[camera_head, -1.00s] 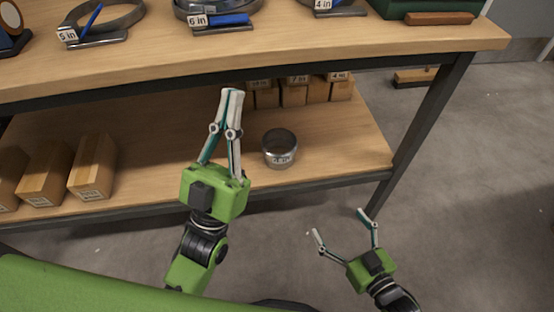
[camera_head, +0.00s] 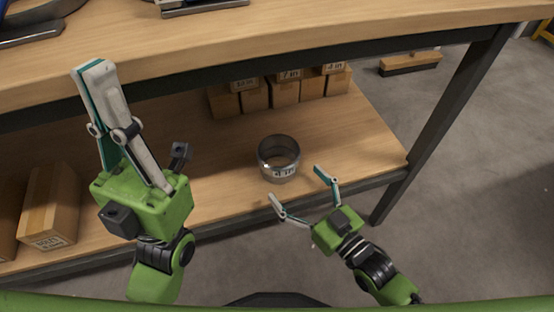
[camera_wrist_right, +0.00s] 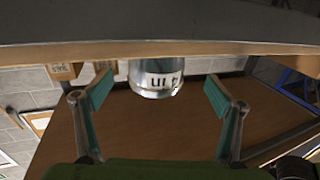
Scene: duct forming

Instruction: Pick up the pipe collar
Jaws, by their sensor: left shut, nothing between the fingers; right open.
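The pipe collar (camera_head: 279,158) is a short silver metal ring with a white size label. It stands on the lower wooden shelf near its front edge. My left gripper (camera_head: 92,68) is shut and empty, pointing up at the left, by the upper tabletop's front edge.
The lower shelf (camera_head: 370,150) has free room right of the collar. Several cardboard boxes (camera_head: 285,92) stand behind it, with more boxes (camera_head: 52,203) at the left. The upper tabletop (camera_head: 300,38) overhangs the shelf, and a dark table leg (camera_head: 440,125) stands at the right.

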